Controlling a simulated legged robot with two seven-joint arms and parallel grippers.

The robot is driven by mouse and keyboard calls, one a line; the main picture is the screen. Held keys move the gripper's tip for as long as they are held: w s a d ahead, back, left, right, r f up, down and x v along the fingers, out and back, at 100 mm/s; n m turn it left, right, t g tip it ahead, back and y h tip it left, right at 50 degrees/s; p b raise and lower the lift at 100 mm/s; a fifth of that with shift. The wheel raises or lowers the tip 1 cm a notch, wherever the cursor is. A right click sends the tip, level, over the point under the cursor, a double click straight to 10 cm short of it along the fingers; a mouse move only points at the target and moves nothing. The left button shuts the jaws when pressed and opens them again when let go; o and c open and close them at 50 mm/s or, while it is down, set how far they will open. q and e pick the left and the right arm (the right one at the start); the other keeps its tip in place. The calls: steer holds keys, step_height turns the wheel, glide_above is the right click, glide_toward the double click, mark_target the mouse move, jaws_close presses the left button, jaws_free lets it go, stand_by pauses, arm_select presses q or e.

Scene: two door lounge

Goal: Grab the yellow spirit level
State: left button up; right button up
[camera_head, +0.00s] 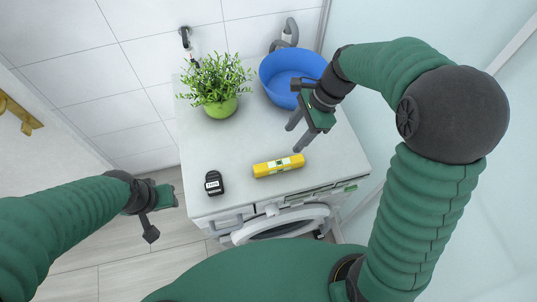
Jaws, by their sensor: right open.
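The yellow spirit level (278,166) lies flat on the pale top of a washing machine (245,140), near its front edge. A pale green vial shows at its middle. My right gripper (294,138) is open and empty. It is above the counter, just behind and slightly right of the spirit level, with its fingers pointing down and left. It looks apart from the level. My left gripper (162,215) is off the left side of the machine over the floor, away from the level. Its finger gap is not clear in this view.
A small black device with a white label (214,183) lies left of the level. A green potted plant (217,84) and a blue basin (290,76) stand at the back. A tiled wall is behind, and a pale panel is at the right.

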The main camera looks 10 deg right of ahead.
mark_target(279, 163)
steer(key=x, duration=0.9)
steer(key=d+b+x, duration=0.1)
steer(key=x, duration=0.4)
steer(key=shift+s+f, duration=0.35)
steer(key=shift+w+a+f, duration=0.15)
steer(key=shift+w+f, duration=0.05)
steer(key=shift+f, duration=0.05)
steer(key=shift+s+r, duration=0.1)
steer(key=c, duration=0.7)
jaws_close()
